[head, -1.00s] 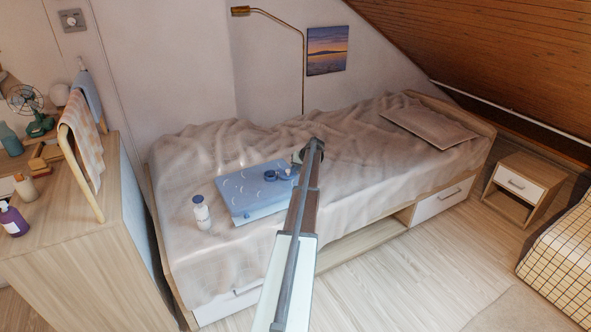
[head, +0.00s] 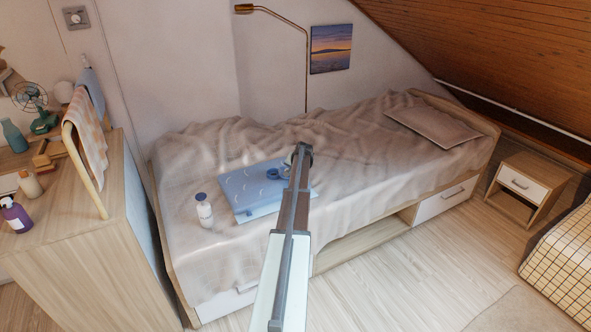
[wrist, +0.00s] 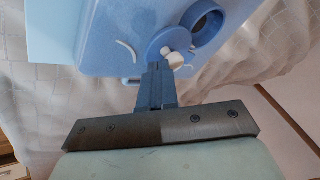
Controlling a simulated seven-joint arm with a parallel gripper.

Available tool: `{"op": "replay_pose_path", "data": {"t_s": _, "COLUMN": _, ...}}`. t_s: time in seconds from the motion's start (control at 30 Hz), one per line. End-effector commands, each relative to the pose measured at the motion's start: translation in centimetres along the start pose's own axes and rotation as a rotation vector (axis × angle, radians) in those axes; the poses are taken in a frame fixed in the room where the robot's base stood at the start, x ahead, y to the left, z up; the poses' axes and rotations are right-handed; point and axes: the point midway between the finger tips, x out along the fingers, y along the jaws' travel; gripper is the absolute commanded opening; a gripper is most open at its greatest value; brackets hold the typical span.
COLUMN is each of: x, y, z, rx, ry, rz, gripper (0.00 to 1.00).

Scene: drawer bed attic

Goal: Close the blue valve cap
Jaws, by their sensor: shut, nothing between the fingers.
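A blue inflatable cushion (head: 243,190) lies flat on the bed, and it fills the top of the wrist view (wrist: 110,45). Its valve is a raised blue ring (wrist: 206,22) with a dark opening. The round blue valve cap (wrist: 168,41) hangs beside the ring, off the opening, with a small white piece by it. My gripper (wrist: 157,66) is shut and empty, its fingertips at the near edge of the cap; I cannot tell whether they touch. In the head view the gripper end is by the cushion's right side and partly hides the valve (head: 286,172).
The rumpled beige bedspread (head: 355,160) is clear to the right, up to a pillow (head: 433,131). A wooden dresser (head: 75,245) with several items stands at left.

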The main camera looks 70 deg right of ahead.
Motion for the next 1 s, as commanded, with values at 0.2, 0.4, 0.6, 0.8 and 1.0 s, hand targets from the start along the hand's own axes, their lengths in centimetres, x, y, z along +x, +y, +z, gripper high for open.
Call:
{"op": "replay_pose_path", "data": {"t_s": 0.2, "x": -0.1, "y": -1.4, "z": 1.5, "rx": 0.15, "ry": 0.074, "rz": 0.072, "gripper": 0.0}}
{"op": "replay_pose_path", "data": {"t_s": 0.4, "x": 0.2, "y": -2.8, "z": 2.4, "rx": 0.285, "ry": 0.141, "rz": 0.138, "gripper": 0.0}}
{"op": "replay_pose_path", "data": {"t_s": 0.6, "x": 0.5, "y": -4.1, "z": 3.0, "rx": 0.422, "ry": 0.207, "rz": 0.203, "gripper": 0.0}}
{"op": "replay_pose_path", "data": {"t_s": 0.8, "x": 1.0, "y": -5.5, "z": 3.5, "rx": 0.558, "ry": 0.273, "rz": 0.269, "gripper": 0.0}}
{"op": "replay_pose_path", "data": {"t_s": 1.0, "x": 1.7, "y": -7.1, "z": 3.7, "rx": 0.699, "ry": 0.341, "rz": 0.336, "gripper": 0.0}}
